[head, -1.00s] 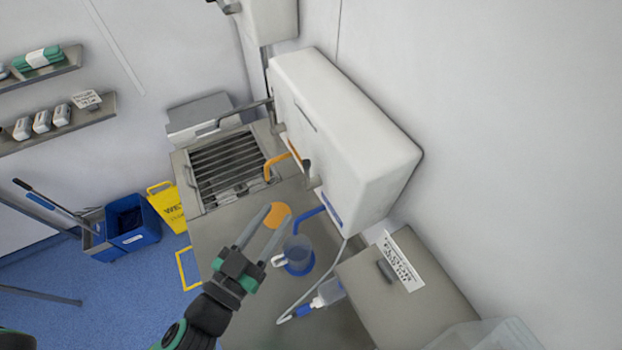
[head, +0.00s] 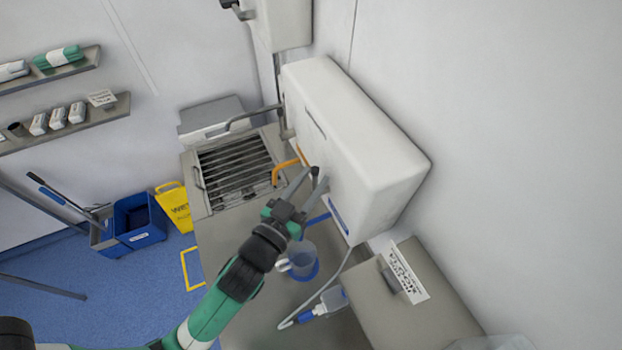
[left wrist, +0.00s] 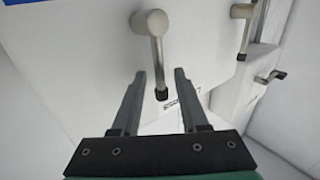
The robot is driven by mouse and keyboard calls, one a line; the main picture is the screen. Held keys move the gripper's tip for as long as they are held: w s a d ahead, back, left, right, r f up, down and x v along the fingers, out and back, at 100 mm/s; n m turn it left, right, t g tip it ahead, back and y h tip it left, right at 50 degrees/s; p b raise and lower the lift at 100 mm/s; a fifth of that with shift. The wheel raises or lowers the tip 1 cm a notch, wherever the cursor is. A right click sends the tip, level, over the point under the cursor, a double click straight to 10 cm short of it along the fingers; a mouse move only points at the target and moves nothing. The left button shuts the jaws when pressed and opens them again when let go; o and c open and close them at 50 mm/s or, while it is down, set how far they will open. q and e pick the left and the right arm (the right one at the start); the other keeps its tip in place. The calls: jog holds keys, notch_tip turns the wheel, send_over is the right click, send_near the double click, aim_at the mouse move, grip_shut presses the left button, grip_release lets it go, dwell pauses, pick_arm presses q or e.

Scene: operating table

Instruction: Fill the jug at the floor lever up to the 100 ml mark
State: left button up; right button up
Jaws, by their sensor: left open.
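The jug (head: 298,260) is clear with a pale handle. It stands on a blue disc (head: 314,276) on the steel counter, below a blue spout (head: 318,219). Its water level is too small to read. My left gripper (head: 307,172) is open in front of the white wall unit (head: 352,140), above and beyond the jug. In the left wrist view a metal lever (left wrist: 155,48) with a dark tip hangs between my open fingers (left wrist: 159,75). I cannot tell whether they touch it. My right gripper is not in view.
An orange spout (head: 284,171) is left of my gripper, by a slatted grate (head: 238,172). A steel box (head: 440,310) stands at the right. The counter left of my arm is clear.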

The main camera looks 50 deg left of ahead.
pick_arm(q)
grip_shut()
dwell(1.4)
